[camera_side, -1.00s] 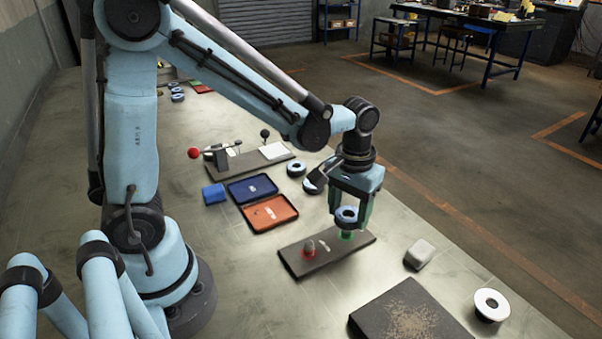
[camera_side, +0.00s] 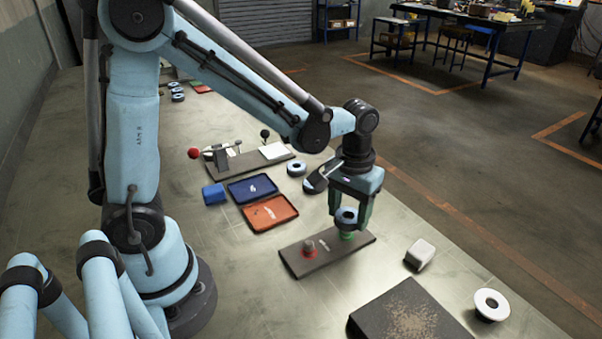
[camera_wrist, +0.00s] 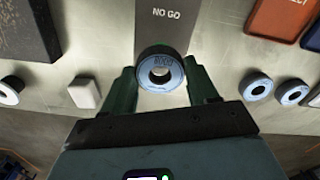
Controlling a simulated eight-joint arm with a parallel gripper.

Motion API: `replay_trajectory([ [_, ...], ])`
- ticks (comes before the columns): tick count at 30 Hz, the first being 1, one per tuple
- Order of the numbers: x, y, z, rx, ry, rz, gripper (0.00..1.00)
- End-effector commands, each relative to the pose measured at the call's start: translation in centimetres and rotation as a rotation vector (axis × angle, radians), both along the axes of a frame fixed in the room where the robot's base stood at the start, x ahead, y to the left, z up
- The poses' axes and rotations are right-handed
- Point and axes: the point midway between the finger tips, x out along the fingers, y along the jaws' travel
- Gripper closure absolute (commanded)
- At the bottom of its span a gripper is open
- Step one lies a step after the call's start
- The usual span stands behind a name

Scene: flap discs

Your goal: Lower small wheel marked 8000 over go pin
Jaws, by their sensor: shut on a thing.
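My gripper (camera_side: 348,215) is shut on a small dark wheel with a pale blue face (camera_side: 346,217). It holds the wheel roughly flat, just above or at the green-based go pin (camera_side: 347,236) on the dark gauge plate (camera_side: 325,255). In the wrist view the wheel (camera_wrist: 160,60) sits between the fingers, with a dark marking near its top edge that looks like 8000. The grey pin with a red base (camera_side: 308,249) stands at the plate's left end, empty.
Other small wheels (camera_side: 296,169) lie behind the gripper. Blue (camera_side: 240,190) and orange (camera_side: 270,213) trays lie left of it. A white block (camera_side: 420,253), a white-faced wheel (camera_side: 491,304) and a dark slab (camera_side: 410,318) are in front and to the right.

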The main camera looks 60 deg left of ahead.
Motion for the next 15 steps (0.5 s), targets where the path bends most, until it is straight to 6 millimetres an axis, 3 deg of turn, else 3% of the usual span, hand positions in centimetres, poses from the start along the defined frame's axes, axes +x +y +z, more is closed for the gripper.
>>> replay_trajectory([
  [15, 0.00, 0.00, -0.84, 0.000, 0.000, 0.000, 0.74],
])
